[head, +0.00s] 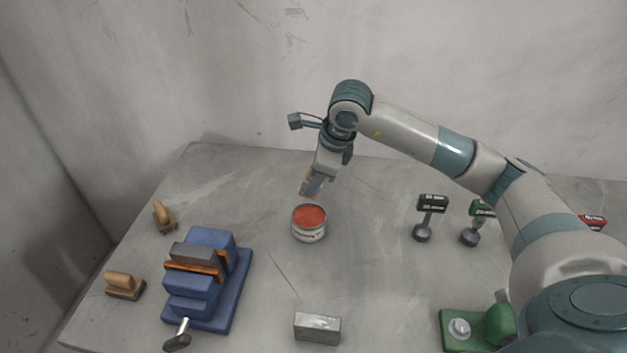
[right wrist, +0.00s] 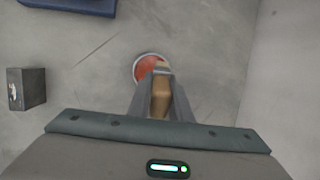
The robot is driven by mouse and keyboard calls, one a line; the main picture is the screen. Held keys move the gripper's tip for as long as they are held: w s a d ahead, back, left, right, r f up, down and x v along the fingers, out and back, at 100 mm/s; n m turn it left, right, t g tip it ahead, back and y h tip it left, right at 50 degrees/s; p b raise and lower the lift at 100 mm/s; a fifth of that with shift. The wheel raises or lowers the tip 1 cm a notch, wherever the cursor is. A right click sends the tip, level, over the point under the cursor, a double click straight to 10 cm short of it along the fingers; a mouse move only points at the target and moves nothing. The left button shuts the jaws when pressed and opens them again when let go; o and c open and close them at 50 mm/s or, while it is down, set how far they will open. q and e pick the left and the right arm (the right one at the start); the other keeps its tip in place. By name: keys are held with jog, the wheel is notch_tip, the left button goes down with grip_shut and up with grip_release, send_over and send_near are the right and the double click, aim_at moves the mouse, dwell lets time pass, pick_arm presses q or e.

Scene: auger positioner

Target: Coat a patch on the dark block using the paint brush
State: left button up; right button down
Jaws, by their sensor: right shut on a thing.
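My right gripper (head: 311,187) is shut on the paint brush (head: 304,185), just above and behind the paint can. In the right wrist view the brush's tan handle (right wrist: 160,100) sits between the fingers, and its tip overlaps the can's opening. I cannot tell whether the bristles touch the paint. The open paint can (head: 309,230) holds red-orange paint and stands upright mid-table; it also shows in the right wrist view (right wrist: 137,70). A dark grey block (head: 193,254) sits in the blue vise (head: 205,290) at the left, between orange jaws. My left gripper is not in view.
A grey metal block (head: 317,328) lies at the front middle. Two wooden-handled brushes or stamps (head: 163,217) (head: 125,285) stand left of the vise. Power drills (head: 430,215) and a green tool (head: 490,325) are at the right. The table between can and vise is clear.

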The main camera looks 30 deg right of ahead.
aim_at(317, 192)
jog(key=shift+f, duration=0.15)
jog(key=shift+f+b, duration=0.95)
jog(key=shift+f, duration=1.9)
jog(key=shift+f+b, duration=0.45)
jog(key=shift+b, duration=0.05)
jog(key=shift+s+f+b, duration=0.1)
jog(key=shift+f+b, duration=0.05)
jog(key=shift+b, duration=0.25)
dwell(1.7)
jog(key=shift+r+p, duration=0.35)
jog(key=shift+r, duration=0.5)
jog(key=shift+r+p, duration=1)
jog(key=shift+r, duration=1.75)
